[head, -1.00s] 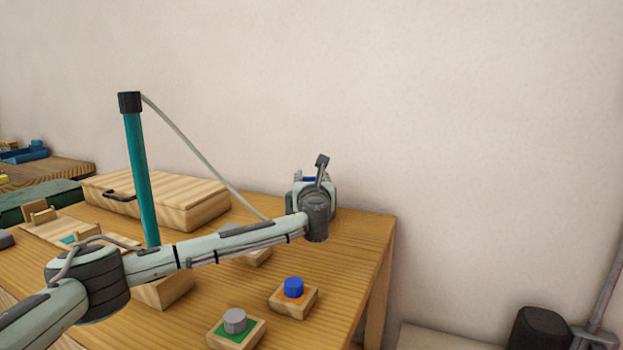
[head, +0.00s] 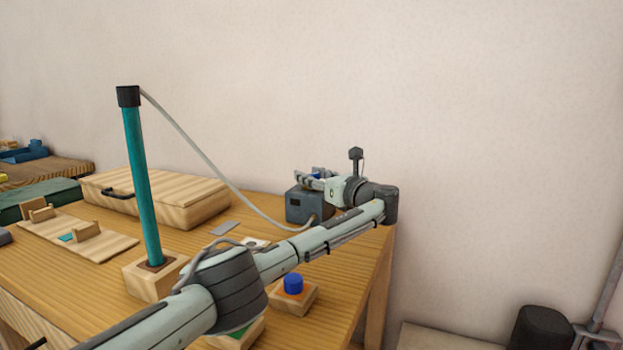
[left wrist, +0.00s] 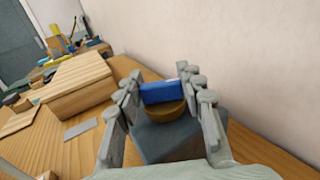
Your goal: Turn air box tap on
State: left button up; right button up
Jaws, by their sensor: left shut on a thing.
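The air box (head: 296,206) is a dark grey-blue box at the back right of the wooden table. Its tap (left wrist: 162,92) has a blue bar handle on a round brass-coloured base, on top of the box. My left gripper (head: 307,177) reaches over the box from the right, with its fingers on both sides of the blue handle. In the left wrist view the fingers (left wrist: 160,88) are shut on the handle, which lies crosswise between them. In the head view the handle is mostly hidden by the fingers. My right gripper is not in view.
A grey hose (head: 190,143) runs from the box to the black top of a teal column (head: 142,190) in a wooden block. A blue-knobbed block (head: 293,297) stands below my left arm. A wooden case (head: 160,200) lies behind the column. The wall is close behind the box.

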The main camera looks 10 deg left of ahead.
pick_arm(q)
jog(key=shift+r, duration=0.1)
dwell(0.3)
jog(key=o, duration=1.2)
jog(key=v, duration=1.2)
jog(key=shift+c, duration=0.5)
